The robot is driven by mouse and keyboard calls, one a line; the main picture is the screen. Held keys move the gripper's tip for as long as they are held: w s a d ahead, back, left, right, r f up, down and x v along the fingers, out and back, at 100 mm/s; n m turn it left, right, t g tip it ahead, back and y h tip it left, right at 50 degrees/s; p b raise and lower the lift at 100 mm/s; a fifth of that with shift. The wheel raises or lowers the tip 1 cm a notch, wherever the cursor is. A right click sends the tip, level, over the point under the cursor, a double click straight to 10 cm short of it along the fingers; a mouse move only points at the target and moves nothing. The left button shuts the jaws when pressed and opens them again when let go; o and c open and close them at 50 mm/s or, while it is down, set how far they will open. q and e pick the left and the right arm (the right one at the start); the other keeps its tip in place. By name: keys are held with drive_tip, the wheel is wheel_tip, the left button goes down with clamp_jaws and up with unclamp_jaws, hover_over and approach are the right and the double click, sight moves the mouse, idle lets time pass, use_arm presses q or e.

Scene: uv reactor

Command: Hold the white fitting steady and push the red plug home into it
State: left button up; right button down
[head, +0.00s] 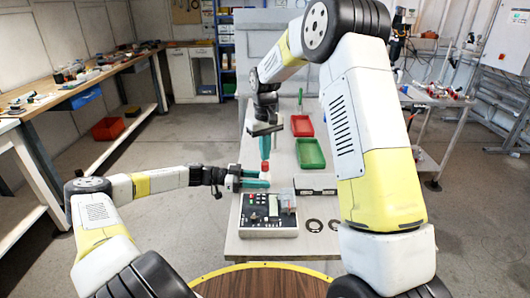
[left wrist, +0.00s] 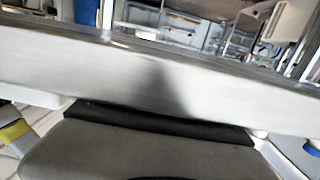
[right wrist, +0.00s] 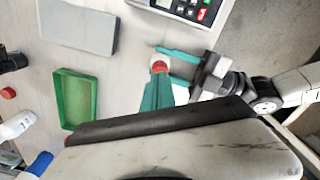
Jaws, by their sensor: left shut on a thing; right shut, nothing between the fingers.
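The red plug (head: 265,166) stands on top of the white fitting (head: 264,176), near the table's left edge in the head view. My left gripper (head: 267,179) reaches in from the left, its teal fingers shut around the fitting. My right gripper (head: 265,156) points down from above, its teal fingers shut and empty. Its tips are at the top of the red plug; I cannot tell whether they touch. The right wrist view shows the red plug (right wrist: 159,68) at these tips, with a little white of the fitting beside it. The left wrist view shows neither part.
A control box (head: 268,218) with buttons and a display stands at the table's near end. A green tray (head: 310,153) and a red tray (head: 301,125) lie to the right of the grippers. Two dark rings (head: 315,225) lie near the front. A grey block (right wrist: 80,22) shows in the right wrist view.

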sight(265, 163)
drive_tip(key=shift+f, duration=0.7)
idle(0.4)
drive_tip(key=shift+r, duration=3.55)
use_arm(q)
drive_tip(key=o, duration=1.1)
drive_tip(key=shift+c, duration=0.2)
